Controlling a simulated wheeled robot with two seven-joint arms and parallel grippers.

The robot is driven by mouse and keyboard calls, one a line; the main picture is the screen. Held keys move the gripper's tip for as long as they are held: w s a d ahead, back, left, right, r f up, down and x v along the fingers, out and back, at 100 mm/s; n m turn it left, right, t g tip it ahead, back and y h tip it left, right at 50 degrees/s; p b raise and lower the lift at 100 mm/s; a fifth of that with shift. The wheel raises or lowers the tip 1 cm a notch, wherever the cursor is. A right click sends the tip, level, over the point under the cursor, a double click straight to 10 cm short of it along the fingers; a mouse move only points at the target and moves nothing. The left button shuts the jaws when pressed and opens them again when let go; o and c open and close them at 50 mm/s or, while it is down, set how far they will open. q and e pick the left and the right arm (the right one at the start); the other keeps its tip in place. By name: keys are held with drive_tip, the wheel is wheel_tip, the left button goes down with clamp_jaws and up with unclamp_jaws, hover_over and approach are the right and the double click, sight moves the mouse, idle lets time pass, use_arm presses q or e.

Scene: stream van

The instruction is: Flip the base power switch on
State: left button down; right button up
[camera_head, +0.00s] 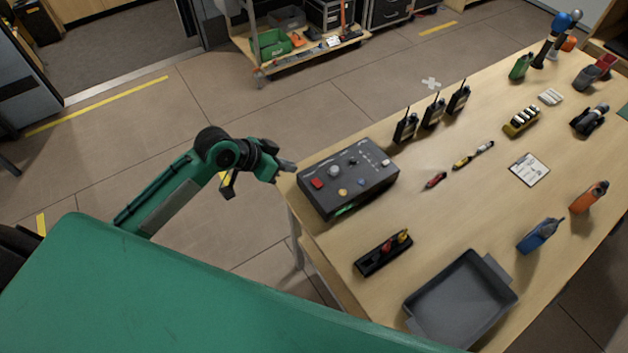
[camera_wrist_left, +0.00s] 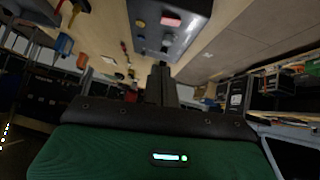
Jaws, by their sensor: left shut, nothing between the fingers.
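A dark grey control box (camera_head: 352,200) stands at the table's near left corner. Its top carries a red rocker or button (camera_head: 317,183), a grey knob (camera_head: 334,170), yellowish round buttons and small controls. A green light shows on its front face. I cannot tell which control is the base power switch, nor its position. My left gripper (camera_head: 289,165) is shut and empty, just left of the box at the table edge, apart from it. In the left wrist view the shut fingers (camera_wrist_left: 160,78) point toward the box (camera_wrist_left: 185,12), where the red control (camera_wrist_left: 167,21) shows. My right gripper is out of view.
The wooden table (camera_head: 440,210) holds several radios (camera_head: 433,110) behind the box, a black holder (camera_head: 383,254) in front, and a grey tray (camera_head: 460,300) at the near edge. Small markers lie right of the box. Open floor lies left of the table.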

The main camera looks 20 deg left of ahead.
use_arm(q)
drive_tip(key=p, duration=0.3)
hover_over(323, 184)
drive_tip(key=s+a, duration=0.2)
drive_tip(key=a, duration=0.1)
drive_tip(key=f, duration=0.6)
drive_tip(key=shift+d+f, duration=0.15)
drive_tip(key=shift+d, duration=0.1)
drive_tip(key=f, duration=0.2)
drive_tip(key=f+p, duration=0.1)
drive_tip(key=shift+d+f, duration=0.2)
drive_tip(key=shift+d, duration=0.05)
drive_tip(key=shift+s+f, duration=0.1)
drive_tip(key=shift+f, duration=0.5)
